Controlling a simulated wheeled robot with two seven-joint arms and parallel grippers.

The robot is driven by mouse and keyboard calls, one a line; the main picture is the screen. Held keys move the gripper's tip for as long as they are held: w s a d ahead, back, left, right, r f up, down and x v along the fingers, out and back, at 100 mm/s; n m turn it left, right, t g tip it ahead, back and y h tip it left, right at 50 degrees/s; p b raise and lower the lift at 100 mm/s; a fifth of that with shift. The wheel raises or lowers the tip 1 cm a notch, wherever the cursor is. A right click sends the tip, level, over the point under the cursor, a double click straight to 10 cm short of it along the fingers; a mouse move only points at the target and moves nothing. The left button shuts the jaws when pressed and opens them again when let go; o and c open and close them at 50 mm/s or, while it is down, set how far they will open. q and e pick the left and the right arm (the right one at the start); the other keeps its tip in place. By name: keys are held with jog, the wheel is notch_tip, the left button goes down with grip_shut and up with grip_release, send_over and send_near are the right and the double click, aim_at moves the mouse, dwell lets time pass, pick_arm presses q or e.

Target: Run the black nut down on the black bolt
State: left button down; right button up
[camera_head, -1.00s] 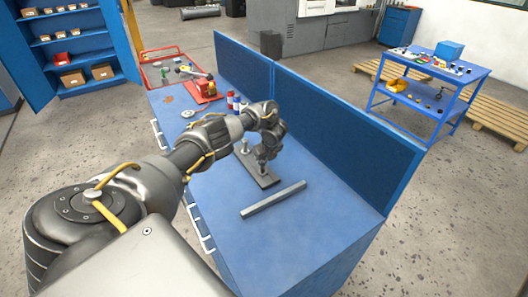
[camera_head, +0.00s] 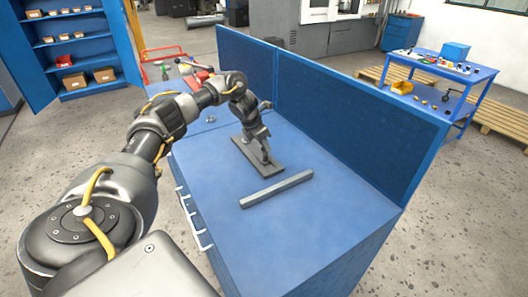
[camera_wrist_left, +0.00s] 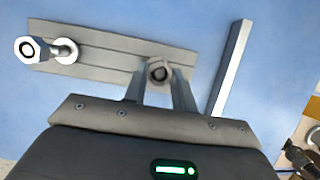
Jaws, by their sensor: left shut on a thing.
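In the left wrist view a dark round-holed nut (camera_wrist_left: 158,72) sits on the black bolt, between the fingertips of my left gripper (camera_wrist_left: 160,82). The gripper is shut on the nut; the fingers hide its sides and the bolt's shaft. The bolt stands on a grey ribbed plate (camera_wrist_left: 110,56). In the head view my left gripper (camera_head: 264,154) points down at the near part of the plate (camera_head: 272,171). My right gripper is not in view.
A loose grey bar (camera_head: 277,189) lies on the blue bench (camera_head: 310,222) beside the plate. A blue partition (camera_head: 350,120) stands behind. The bench's near part is clear.

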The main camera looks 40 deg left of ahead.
pick_arm(q)
jog(key=m, duration=0.2)
jog(key=m+h, duration=0.1)
jog(key=shift+w+a+m+g+h, duration=0.1)
jog(key=shift+m+g+h, duration=0.2)
jog(key=shift+m, duration=0.1)
jog(key=c, duration=1.4)
grip_release()
jog(key=shift+o, duration=0.2)
